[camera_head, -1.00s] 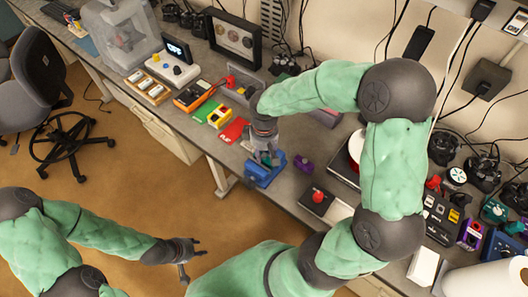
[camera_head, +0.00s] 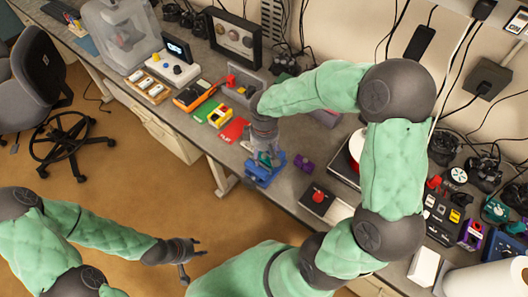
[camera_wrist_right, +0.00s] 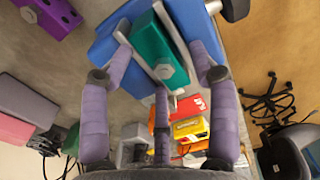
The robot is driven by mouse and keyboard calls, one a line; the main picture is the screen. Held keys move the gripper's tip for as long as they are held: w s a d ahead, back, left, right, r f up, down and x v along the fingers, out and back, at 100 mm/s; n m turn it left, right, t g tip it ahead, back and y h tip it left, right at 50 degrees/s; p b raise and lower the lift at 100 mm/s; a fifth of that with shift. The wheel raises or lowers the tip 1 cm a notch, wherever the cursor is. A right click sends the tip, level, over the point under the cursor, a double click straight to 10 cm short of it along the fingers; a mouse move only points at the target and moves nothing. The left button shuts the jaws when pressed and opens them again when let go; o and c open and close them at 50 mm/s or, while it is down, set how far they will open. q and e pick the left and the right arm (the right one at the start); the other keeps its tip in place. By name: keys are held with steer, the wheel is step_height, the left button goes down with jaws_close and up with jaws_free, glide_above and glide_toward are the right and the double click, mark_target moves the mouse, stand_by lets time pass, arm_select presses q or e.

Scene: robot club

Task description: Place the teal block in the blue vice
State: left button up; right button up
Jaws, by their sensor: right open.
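The blue vice (camera_head: 258,176) stands on the bench near its front edge; it also shows in the right wrist view (camera_wrist_right: 104,47). The teal block (camera_wrist_right: 150,48) sits between the vice's grey jaw plates in the right wrist view; the head view shows only a bit of teal there. My right gripper (camera_head: 268,157) is over the vice, its fingers open around the teal block and the jaws, with the third finger (camera_wrist_right: 162,105) near the block's close end. My left gripper (camera_head: 192,261) is open and empty, away from the bench over the floor.
A purple block (camera_head: 303,163) lies right of the vice. A red mat (camera_head: 235,130) and a yellow-and-red item (camera_head: 219,116) lie to its left. A box with a red button (camera_head: 318,198) stands at the front right. A grey bin (camera_head: 245,86) stands behind.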

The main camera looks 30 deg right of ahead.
mark_target(264, 154)
steer(key=shift+r, duration=0.3)
step_height(264, 154, up, 12)
steer(key=p, duration=0.2)
